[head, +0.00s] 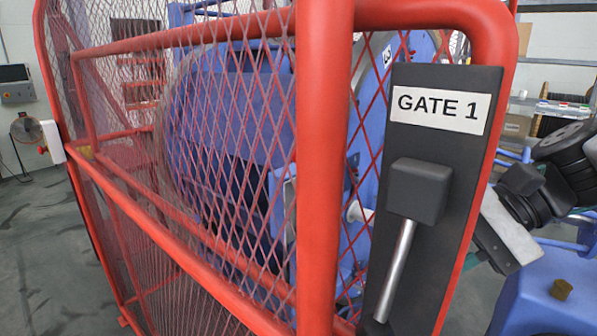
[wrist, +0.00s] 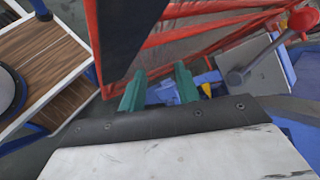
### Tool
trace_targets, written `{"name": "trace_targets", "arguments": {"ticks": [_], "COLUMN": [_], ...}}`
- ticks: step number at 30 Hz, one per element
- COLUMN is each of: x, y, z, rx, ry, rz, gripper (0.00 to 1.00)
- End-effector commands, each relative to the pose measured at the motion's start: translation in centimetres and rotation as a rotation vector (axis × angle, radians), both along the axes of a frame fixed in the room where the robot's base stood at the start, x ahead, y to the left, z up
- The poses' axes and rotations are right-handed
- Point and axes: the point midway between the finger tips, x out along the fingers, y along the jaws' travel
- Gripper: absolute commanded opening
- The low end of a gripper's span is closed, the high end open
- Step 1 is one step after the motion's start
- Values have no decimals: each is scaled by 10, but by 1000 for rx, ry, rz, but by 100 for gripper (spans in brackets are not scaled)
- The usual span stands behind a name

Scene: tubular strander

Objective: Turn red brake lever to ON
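The brake lever shows in the wrist view at the upper right. It has a red ball knob (wrist: 303,18) on a grey metal arm (wrist: 262,57) that slants down left to a round hub on a grey box (wrist: 258,88). My gripper (wrist: 160,84) has two teal fingers, spread apart with nothing between them. It is to the left of the lever in the wrist view, not touching it. In the head view my arm is at the right edge, and the fingertips are hidden behind the gate post. I cannot make out the lever or an ON mark in the head view.
A red mesh gate (head: 325,170) with a dark GATE 1 panel (head: 405,260) and silver handle fills the head view's foreground. Blue machinery (head: 215,130) stands behind it. In the wrist view, wood-topped shelving (wrist: 45,45) is at left and red framing (wrist: 215,15) near the fingers.

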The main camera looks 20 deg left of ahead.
Motion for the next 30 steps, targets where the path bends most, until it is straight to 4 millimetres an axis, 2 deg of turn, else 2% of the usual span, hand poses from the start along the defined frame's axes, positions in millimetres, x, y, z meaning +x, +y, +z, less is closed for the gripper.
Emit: {"name": "trace_targets", "arguments": {"ticks": [1, 3, 6, 9, 12, 16, 30], "x": [17, 40, 69, 92, 106, 112, 96], "y": [25, 55, 88, 110, 122, 133, 195], "z": [7, 20, 34, 43, 48, 50, 50], "rx": [81, 194, 325, 417, 474, 502, 502], "ry": [94, 219, 372, 481, 546, 578, 576], "rz": [-30, -80, -137, -175, -201, -211, -211], "gripper": [32, 32, 32, 32, 32, 32, 32]}}
